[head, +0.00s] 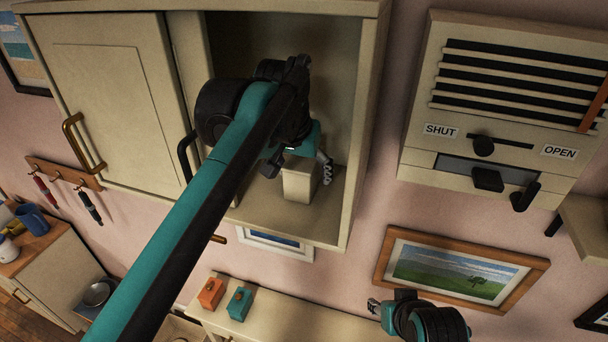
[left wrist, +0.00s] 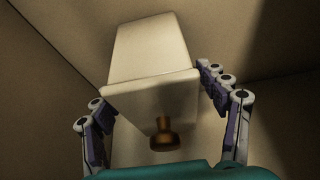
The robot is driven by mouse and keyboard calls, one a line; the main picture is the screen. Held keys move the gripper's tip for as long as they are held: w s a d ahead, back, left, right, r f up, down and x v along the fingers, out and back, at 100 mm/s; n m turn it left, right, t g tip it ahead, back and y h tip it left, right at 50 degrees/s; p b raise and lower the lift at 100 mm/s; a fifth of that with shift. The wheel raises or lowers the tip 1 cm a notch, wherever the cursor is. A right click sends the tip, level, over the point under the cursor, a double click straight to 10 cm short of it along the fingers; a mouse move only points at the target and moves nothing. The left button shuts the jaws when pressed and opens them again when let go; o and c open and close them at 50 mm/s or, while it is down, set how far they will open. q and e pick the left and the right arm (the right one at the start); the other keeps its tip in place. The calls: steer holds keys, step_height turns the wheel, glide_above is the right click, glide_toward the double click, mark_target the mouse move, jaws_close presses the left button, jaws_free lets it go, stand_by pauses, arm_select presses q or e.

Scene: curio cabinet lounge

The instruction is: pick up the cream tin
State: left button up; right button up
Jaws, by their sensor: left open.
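The cream tin (head: 299,184) is a pale box standing on the floor of the open cabinet compartment, partly hidden by my left gripper (head: 297,166). In the left wrist view the tin (left wrist: 150,50) has a brown knob (left wrist: 165,134) on its near side. My left gripper is open, with one finger on each side of the tin's near end. The right finger looks very close to the tin; I cannot tell whether it touches. My right gripper (head: 374,306) is low at the right, away from the tin; its jaw state is unclear.
The cabinet door (head: 115,100) covers the left side, and the cabinet wall (head: 365,120) bounds the compartment on the right. A vent panel (head: 500,110) hangs further right. An orange box (head: 210,294) and a teal box (head: 239,303) stand on a lower surface.

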mark_target(302, 160)
arm_select(q)
steer(key=shift+s, duration=0.1)
steer(key=c, duration=1.3)
steer(key=shift+r, duration=0.15)
steer(key=shift+r, duration=1.55)
steer(key=shift+s+a+b, duration=0.2)
steer(key=shift+s+b, duration=0.15)
steer(key=shift+s, duration=0.25)
steer(key=s+a, duration=0.1)
steer(key=s, duration=0.4)
steer(key=s+a+b, duration=0.1)
steer(key=s+a, duration=0.1)
steer(key=s, duration=0.3)
steer(key=s+a+b, duration=0.1)
steer(key=s+a, duration=0.1)
steer(key=s, duration=0.3)
steer(key=shift+s+a, duration=0.1)
steer(key=shift+s, duration=0.3)
